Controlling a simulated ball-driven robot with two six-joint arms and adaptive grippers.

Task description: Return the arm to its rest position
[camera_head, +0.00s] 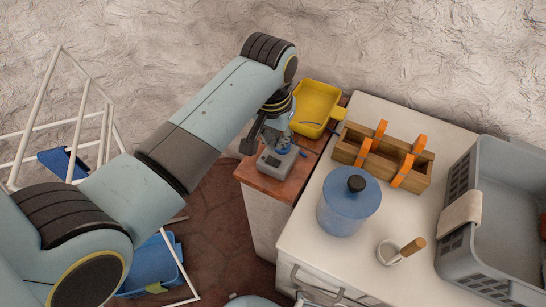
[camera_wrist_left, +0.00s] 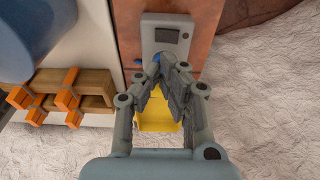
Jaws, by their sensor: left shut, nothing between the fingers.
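My left arm reaches in from the left of the head view and bends down over the wooden counter. My left gripper (camera_head: 279,146) points down above a small grey device with a dark display (camera_head: 275,161). In the left wrist view my left gripper (camera_wrist_left: 159,72) has its fingertips together with nothing between them. The grey device (camera_wrist_left: 166,26) is just beyond the tips there. A small blue part shows by the tips; I cannot tell whether they touch it. My right gripper is not in view.
A yellow tray (camera_head: 318,99) lies behind my gripper. A blue lidded canister (camera_head: 346,209), a wooden crate with orange handles (camera_head: 410,173), a mortar with pestle (camera_head: 389,253) and a grey basket (camera_head: 478,262) stand to the right. A white rack (camera_head: 105,130) stands at left.

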